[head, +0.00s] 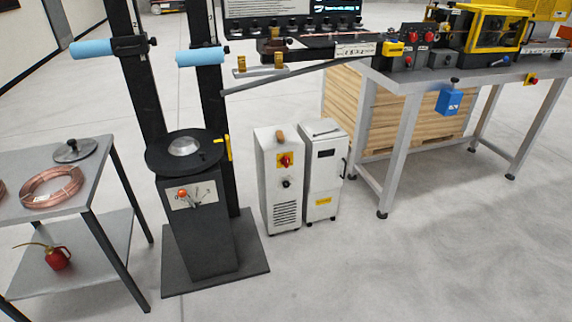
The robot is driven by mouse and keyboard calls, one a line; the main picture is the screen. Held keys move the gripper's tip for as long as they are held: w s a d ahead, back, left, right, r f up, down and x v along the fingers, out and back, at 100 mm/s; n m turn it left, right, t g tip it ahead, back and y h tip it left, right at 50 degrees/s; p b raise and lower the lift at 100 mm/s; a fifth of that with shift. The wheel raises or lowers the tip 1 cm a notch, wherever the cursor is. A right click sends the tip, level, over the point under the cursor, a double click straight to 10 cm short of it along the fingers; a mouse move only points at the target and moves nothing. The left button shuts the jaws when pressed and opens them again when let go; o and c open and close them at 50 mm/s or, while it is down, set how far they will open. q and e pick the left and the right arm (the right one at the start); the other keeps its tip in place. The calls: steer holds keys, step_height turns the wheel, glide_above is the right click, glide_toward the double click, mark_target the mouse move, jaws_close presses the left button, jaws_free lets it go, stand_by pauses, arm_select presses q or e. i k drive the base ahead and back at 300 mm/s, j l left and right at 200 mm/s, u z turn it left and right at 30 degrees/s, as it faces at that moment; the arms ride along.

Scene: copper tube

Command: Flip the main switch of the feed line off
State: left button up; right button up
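A red rotary switch on a yellow plate (285,160) sits on the front of a white cabinet (280,195) in the middle of the head view. A dark knob (286,183) is below it. Red knobs (414,37) also show on a dark control box on the bench at upper right. No label tells me which one is the feed line's main switch, and the switch positions are too small to read. Neither of my grippers is in view.
A second white cabinet (323,180) stands right of the first. A black pedestal with a round top (200,225) stands to the left. A side table (95,180) holds a copper coil (52,187). The grey bench (400,95) is at right. The front floor is clear.

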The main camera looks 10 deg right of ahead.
mark_target(285, 160)
steer(key=i+j, duration=0.25)
steer(key=i, duration=0.2)
steer(key=i+j, duration=0.25)
steer(key=i, duration=0.2)
steer(key=i+j, duration=0.25)
steer(key=i, duration=0.2)
